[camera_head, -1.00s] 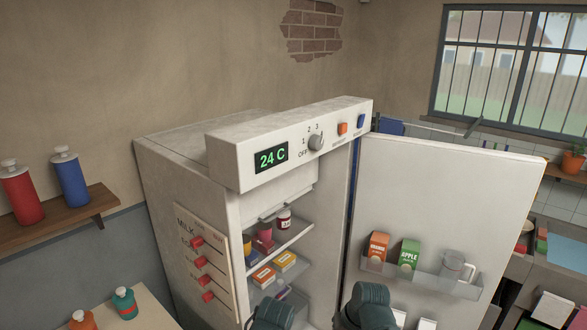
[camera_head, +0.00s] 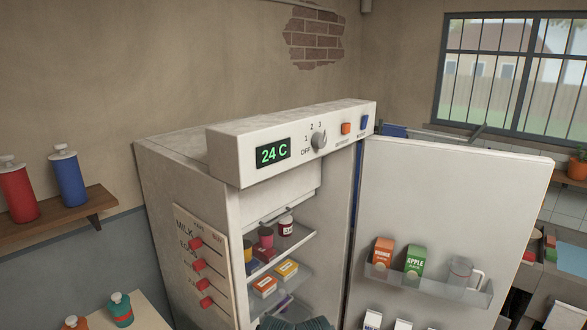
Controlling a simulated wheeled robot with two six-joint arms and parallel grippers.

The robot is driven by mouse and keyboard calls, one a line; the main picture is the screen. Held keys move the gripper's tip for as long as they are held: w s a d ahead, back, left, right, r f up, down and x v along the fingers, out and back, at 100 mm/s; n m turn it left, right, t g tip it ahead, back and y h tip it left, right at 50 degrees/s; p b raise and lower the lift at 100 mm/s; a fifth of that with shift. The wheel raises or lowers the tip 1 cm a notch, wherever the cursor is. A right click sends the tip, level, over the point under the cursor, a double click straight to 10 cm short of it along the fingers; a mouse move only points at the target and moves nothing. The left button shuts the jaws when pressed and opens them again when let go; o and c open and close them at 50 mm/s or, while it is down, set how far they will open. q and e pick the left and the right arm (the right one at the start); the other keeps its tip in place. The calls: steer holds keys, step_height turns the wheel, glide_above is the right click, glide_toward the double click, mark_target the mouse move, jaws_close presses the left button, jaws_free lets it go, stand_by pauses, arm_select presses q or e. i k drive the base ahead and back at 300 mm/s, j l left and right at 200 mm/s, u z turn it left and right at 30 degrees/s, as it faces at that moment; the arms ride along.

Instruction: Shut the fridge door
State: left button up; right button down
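The white fridge (camera_head: 190,205) stands in the middle, with a control panel on top showing 24 C. Its door (camera_head: 455,210) is wide open, swung out to the right of the body. The inner face of the door shows, with a clear bin (camera_head: 430,285) holding an orange carton, a green apple carton and a clear jug. Shelves (camera_head: 285,243) inside the fridge hold jars and small boxes. A dark ridged part of my own arm shows at the bottom edge, before the fridge opening. Neither gripper's fingers are in view.
A wall shelf (camera_head: 60,225) with a red and a blue bottle is at the left. Below it a table (camera_head: 142,312) holds small bottles. A counter (camera_head: 560,285) with items lies right, behind the door. A plant pot (camera_head: 577,168) stands by the window.

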mark_target(482, 207)
steer(key=i+j+u, duration=0.1)
steer(key=j, duration=0.25)
steer(key=i+j, duration=0.3)
steer(key=l, duration=0.55)
steer(key=k+l, duration=0.1)
steer(key=l, duration=0.4)
steer(key=l+u, duration=0.1)
steer(key=l, duration=0.45)
steer(key=k+l, duration=0.1)
steer(key=l, duration=0.45)
steer(key=l+u, duration=0.1)
steer(key=l, duration=0.45)
steer(key=k+l, duration=0.15)
steer(key=l, duration=0.35)
steer(key=k+l, duration=0.1)
steer(key=l, duration=0.45)
steer(key=l+u, duration=0.1)
steer(key=l, duration=0.4)
steer(key=k, duration=0.05)
